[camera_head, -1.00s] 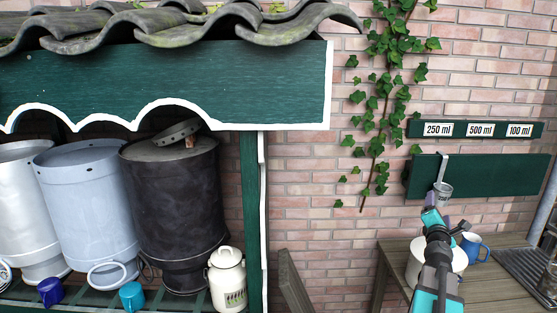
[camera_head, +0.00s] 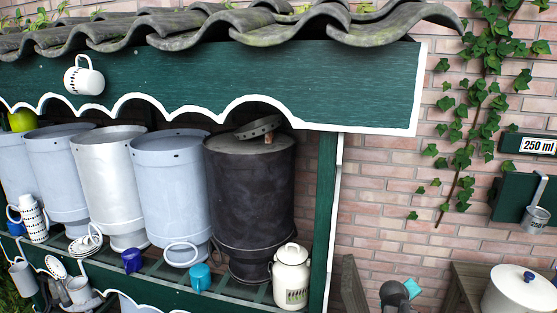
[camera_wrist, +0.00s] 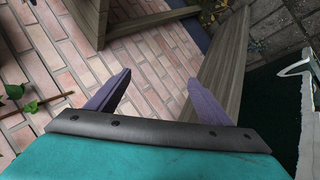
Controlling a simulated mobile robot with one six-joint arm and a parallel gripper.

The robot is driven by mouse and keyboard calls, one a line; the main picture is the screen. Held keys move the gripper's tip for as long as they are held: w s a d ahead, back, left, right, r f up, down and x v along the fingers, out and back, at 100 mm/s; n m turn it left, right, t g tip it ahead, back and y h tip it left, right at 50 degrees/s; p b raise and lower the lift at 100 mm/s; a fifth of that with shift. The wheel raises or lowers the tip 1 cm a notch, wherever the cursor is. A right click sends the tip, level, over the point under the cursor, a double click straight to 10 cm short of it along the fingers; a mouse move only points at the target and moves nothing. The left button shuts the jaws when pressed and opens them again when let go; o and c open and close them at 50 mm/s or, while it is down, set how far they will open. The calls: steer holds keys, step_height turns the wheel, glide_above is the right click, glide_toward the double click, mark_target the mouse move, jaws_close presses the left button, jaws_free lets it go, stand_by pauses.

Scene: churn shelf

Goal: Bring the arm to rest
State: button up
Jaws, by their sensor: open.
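My gripper (camera_wrist: 157,95) shows in the wrist view with its two purple fingers spread apart and nothing between them. Beyond the fingers are a pinkish brick surface and wooden boards. In the head view, part of my arm shows low at the right, in front of the brick wall and left of the wooden table (camera_head: 462,290); the gripper's fingers cannot be made out there.
A green shelf with a tiled roof holds several churns, including a dark one (camera_head: 249,200), and a cream milk can (camera_head: 291,275). A white pot (camera_head: 522,288) stands on the table. A measuring cup (camera_head: 537,217) hangs at the right. Brick wall lies between.

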steer(key=s+a+f+m+g+y, duration=0.15)
steer(key=s+a+f, duration=0.3)
steer(key=a, duration=0.65)
steer(key=s+a+f+m+g+y, duration=0.1)
steer(key=s+a+f+g+y, duration=0.25)
steer(key=a+f, duration=0.45)
steer(key=s+a+f+m+g+y, duration=0.1)
steer(key=s+a+f+y, duration=0.3)
steer(key=a, duration=0.9)
steer(key=s+f+g+h+b, duration=0.2)
steer(key=s+f+g+b, duration=0.3)
steer(key=s+f, duration=2)
steer(key=b, duration=0.5)
steer(key=shift+s+d+f+g, duration=0.2)
steer(key=shift+s+f+g, duration=0.1)
steer(key=shift+s+f, duration=0.1)
steer(key=shift+w, duration=0.1)
